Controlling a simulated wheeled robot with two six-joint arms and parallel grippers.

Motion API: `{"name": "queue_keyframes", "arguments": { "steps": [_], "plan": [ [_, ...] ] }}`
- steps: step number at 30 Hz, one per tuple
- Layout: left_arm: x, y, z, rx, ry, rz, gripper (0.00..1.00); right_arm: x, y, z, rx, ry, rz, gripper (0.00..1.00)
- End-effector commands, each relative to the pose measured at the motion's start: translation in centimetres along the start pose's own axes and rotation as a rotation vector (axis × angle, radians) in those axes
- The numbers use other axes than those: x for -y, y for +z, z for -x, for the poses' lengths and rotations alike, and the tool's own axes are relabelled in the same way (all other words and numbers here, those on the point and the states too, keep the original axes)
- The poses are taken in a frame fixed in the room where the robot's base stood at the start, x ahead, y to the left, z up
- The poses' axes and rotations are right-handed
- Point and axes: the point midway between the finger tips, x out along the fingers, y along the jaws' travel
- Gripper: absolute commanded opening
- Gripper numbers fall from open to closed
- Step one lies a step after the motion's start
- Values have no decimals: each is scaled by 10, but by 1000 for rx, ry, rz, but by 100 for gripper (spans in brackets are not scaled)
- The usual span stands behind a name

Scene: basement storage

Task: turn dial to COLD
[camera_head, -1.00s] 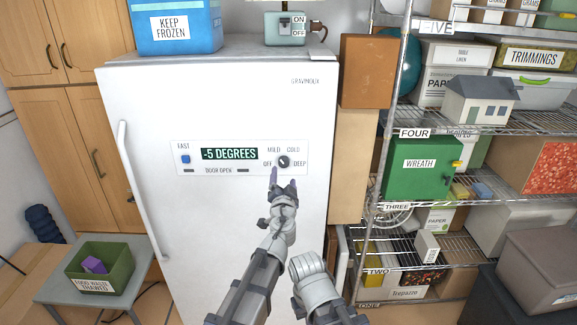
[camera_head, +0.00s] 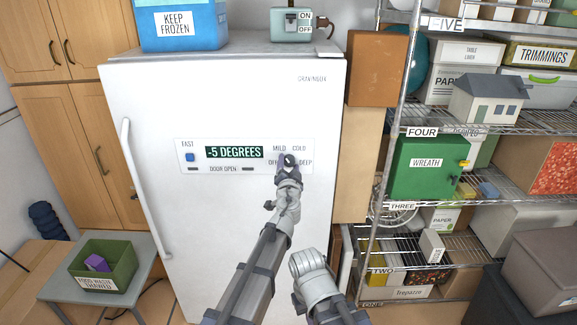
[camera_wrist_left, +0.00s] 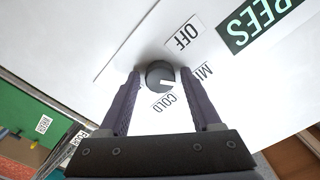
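The dark dial (camera_wrist_left: 158,72) sits on the control panel (camera_head: 184,148) of the white freezer (camera_head: 200,90). The COLD label (camera_wrist_left: 170,103) lies below the dial. My left gripper (camera_head: 288,160) is at the dial in the head view and largely hides it. In the wrist view this gripper (camera_wrist_left: 163,80) is open, one finger on each side of the dial, with gaps visible. The display (camera_head: 234,152) reads -5 DEGREES. My right gripper is out of view.
The freezer handle (camera_head: 145,190) is at the door's left edge. A blue KEEP FROZEN bin (camera_head: 200,30) and a small switch box (camera_head: 291,22) stand on top. Wire shelves with boxes (camera_head: 465,120) stand at right. A green bin (camera_head: 120,270) sits on a side table at lower left.

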Motion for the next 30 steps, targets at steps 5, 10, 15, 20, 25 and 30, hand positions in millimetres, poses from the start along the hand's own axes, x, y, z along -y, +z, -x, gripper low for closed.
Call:
{"name": "queue_keyframes", "arguments": {
  "steps": [5,10,15,20,25,30],
  "plan": [
    [0,0,0,0,0,0,43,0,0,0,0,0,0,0],
    [0,0,0,0,0,0,24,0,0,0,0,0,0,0],
    [0,0,0,0,0,0,5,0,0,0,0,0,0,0],
    [0,0,0,0,0,0,0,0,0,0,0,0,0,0],
    [0,0,0,0,0,-14,0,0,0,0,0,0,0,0],
    [0,0,0,0,0,-78,0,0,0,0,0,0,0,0]
  ]
}}
